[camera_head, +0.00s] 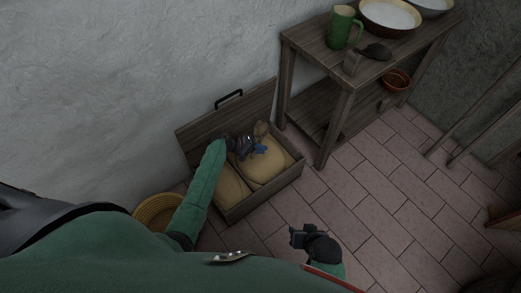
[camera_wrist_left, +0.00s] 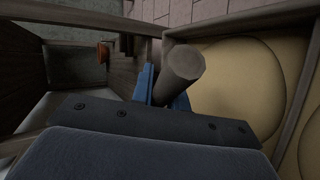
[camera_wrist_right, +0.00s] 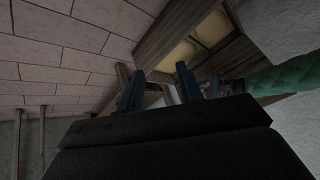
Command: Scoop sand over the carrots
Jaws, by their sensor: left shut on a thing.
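An open wooden box (camera_head: 263,190) stands on the floor against the wall, its lid (camera_head: 228,118) tipped back. Tan sand (camera_head: 232,188) lies smooth in its two compartments; it also shows in the left wrist view (camera_wrist_left: 240,85). No carrots are visible. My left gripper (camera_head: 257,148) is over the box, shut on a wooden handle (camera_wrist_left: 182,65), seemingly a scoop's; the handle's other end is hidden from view. A tan end of it (camera_head: 261,130) shows beside the fingers. My right gripper (camera_head: 300,237) is open and empty above the floor, right of the box.
A wooden shelf table (camera_head: 310,42) stands right of the box, bearing a green mug (camera_head: 341,27), bowls (camera_head: 390,16) and a dark utensil (camera_head: 376,52). A small basket (camera_head: 396,80) is on its lower shelf. A yellow basket (camera_head: 157,211) sits left.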

